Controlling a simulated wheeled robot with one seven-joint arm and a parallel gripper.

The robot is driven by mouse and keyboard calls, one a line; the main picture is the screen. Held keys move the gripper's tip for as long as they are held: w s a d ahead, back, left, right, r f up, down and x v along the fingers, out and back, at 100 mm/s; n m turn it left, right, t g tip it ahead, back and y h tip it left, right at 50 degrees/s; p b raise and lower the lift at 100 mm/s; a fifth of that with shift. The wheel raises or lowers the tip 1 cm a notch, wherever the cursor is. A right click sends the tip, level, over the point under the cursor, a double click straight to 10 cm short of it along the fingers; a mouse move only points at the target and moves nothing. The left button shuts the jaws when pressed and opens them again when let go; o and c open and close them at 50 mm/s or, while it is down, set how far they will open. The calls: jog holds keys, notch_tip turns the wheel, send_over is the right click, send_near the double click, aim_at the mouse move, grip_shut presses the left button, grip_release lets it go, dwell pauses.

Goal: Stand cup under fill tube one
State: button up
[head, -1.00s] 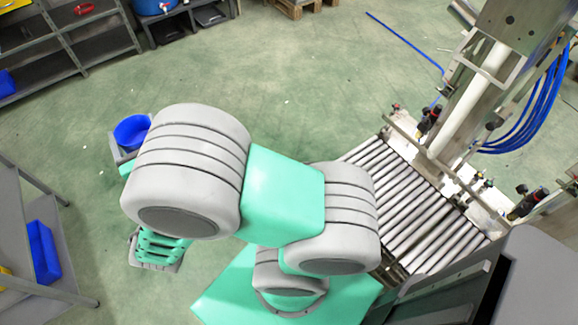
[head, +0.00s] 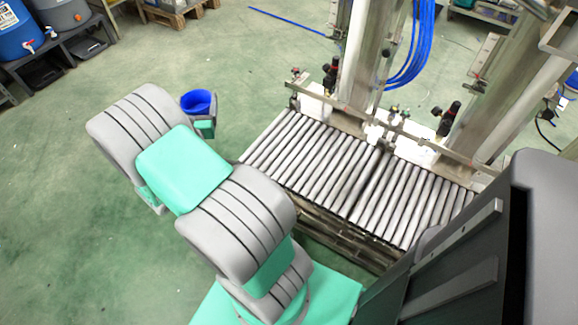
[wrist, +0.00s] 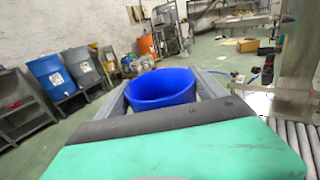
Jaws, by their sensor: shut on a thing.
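A blue cup (head: 197,101) shows in the head view, just past my arm and left of the roller conveyor (head: 330,172). My gripper (head: 203,122) is mostly hidden behind my arm there. In the wrist view the blue cup (wrist: 162,88) sits between the two grey fingers of my gripper (wrist: 165,84), which is shut on it. The cup's open mouth shows and looks empty; its lower part is hidden by my wrist. The filling frame (head: 365,60) with metal columns stands behind the rollers. I cannot make out which part is fill tube one.
Black-and-red valve fittings (head: 447,119) and a metal rail (head: 385,125) run along the back of the rollers. Blue hoses (head: 412,50) hang by the frame. The roller tops are bare. Green floor left of the conveyor is open.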

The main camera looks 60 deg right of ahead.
jog(key=s+d+f+m+g+h+b, duration=0.2)
jog(key=s+d+f+m+g+b, duration=0.35)
jog(key=s+d+f, duration=0.7)
jog(key=s+d+f+m+g+h+b, duration=0.15)
jog(key=s+d+f+g+b, duration=0.6)
jog(key=s+d, duration=0.75)
jog(key=shift+m+t+y, duration=0.25)
jog(key=shift+m+t, duration=0.15)
jog(key=shift+t, duration=0.4)
jog(key=s+d+f+b, duration=0.1)
jog(key=d+f+b, duration=0.1)
jog(key=d+f, duration=0.1)
jog(key=s+d+f+b, duration=0.2)
jog(key=d+f, duration=0.1)
jog(key=f, duration=0.1)
jog(key=s+d+f+b, duration=0.1)
jog(key=d+f, duration=0.3)
jog(key=shift+s+d+f+b, duration=0.1)
jog(key=shift+s+f+b, duration=0.15)
jog(key=shift+s+b, duration=0.15)
jog(key=b, duration=0.3)
send_over(334, 143)
jog(key=shift+s+a+f, duration=0.1)
jog(key=shift+a+f, duration=0.1)
jog(key=shift+f, duration=0.85)
jog(key=shift+s+a+f, duration=0.1)
jog(key=shift+a+f, duration=0.05)
jog(key=shift+f, duration=0.85)
jog(key=o, duration=1.5)
jog(key=shift+r, duration=0.1)
